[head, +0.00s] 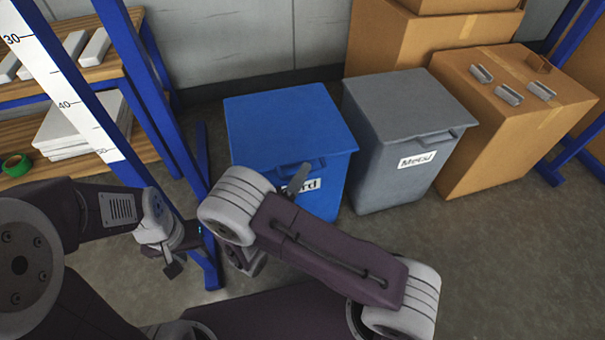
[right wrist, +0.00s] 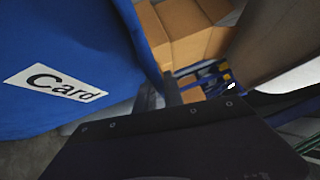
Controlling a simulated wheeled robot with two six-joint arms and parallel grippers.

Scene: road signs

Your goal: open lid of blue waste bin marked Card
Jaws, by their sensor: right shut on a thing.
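The blue waste bin (head: 288,118) stands on the floor in the middle of the head view, its lid lying flat and closed. Its white Card label is partly covered by my right arm in that view, but the right wrist view shows it large on the bin's blue front (right wrist: 55,84). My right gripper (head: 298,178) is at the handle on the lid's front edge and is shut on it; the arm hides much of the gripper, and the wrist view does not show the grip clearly. My left gripper (head: 174,267) hangs low beside the shelf, away from the bin; its jaw opening is unclear.
A grey Metal bin (head: 405,110) stands close to the right of the blue bin. Cardboard boxes (head: 510,120) are further right. A blue-framed shelf (head: 150,100) is close on the left. A wall is behind; floor is clear at front right.

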